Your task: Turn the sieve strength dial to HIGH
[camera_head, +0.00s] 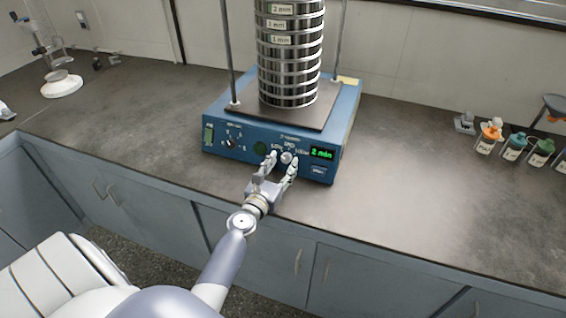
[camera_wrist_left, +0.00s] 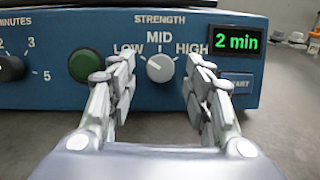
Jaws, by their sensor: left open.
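The blue sieve shaker (camera_head: 222,141) stands on the dark counter with a stack of metal sieves (camera_head: 290,55) on its top plate. Its strength dial (camera_wrist_left: 160,67) is a light grey round knob, and its white mark points up at MID, between LOW on the left and HIGH on the right. The dial also shows in the head view (camera_head: 287,157). My left gripper (camera_head: 281,162) is open in front of the panel. In the left wrist view its fingers (camera_wrist_left: 158,90) stand on either side of the dial, apart from it. My right gripper is not in view.
A green button (camera_wrist_left: 85,66) and a black minutes dial (camera_wrist_left: 10,68) sit left of the strength dial. A display (camera_wrist_left: 236,41) reading "2 min" and a START button (camera_wrist_left: 238,84) are on the right. Several small jars (camera_head: 514,146) stand at the counter's right.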

